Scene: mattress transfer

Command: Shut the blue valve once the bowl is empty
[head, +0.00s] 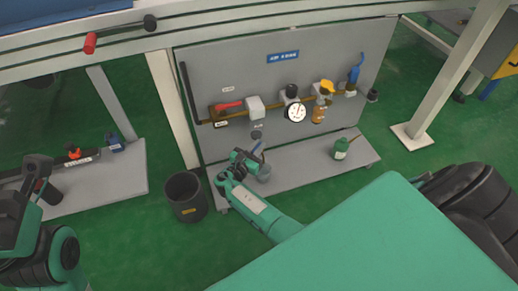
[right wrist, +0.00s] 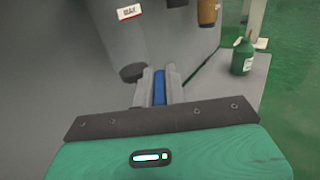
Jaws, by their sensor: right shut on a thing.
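The blue valve (head: 355,74) is at the right end of the brass pipe on the grey panel, its handle pointing up. A grey bowl (right wrist: 133,40) with a dark bottom end hangs by the panel in the right wrist view; I cannot see whether it holds liquid. My right gripper (right wrist: 160,84) is low in front of the panel, below the bowl, shut on a narrow blue piece (right wrist: 160,88). It also shows in the head view (head: 256,156). My left gripper (head: 38,172) is at the far left, above a grey shelf, apart from the panel; its jaws are unclear.
A red lever (head: 229,105), a gauge (head: 296,113) and a yellow knob (head: 327,87) line the pipe. Green floor is open around.

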